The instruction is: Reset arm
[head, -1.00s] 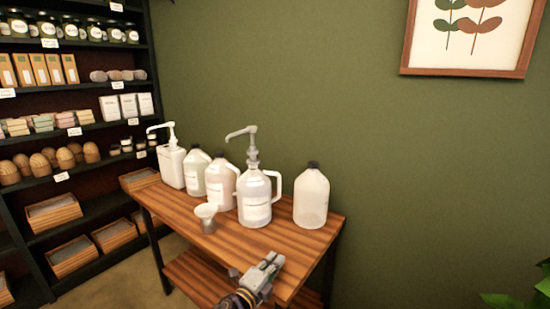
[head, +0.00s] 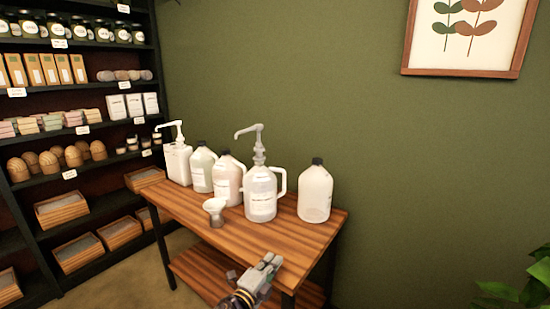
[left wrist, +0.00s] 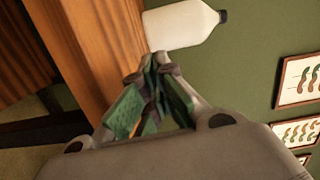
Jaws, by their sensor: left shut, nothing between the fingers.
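My left gripper (head: 272,262) is at the near right edge of the wooden table (head: 290,236) in the head view. In the left wrist view its fingertips (left wrist: 154,60) meet, with nothing between them. A clear capped jug (head: 315,195) stands on the table beyond the gripper, apart from it; it also shows in the left wrist view (left wrist: 180,27). A jug with a grey pump (head: 261,198) stands left of it. My right gripper is in neither view.
A white pump container (head: 177,164), two capped jugs (head: 202,170) (head: 227,180) and a small funnel (head: 214,208) share the table. A stocked shelf (head: 60,187) stands at the left. A plant (head: 525,285) is at the lower right. The table's front right is clear.

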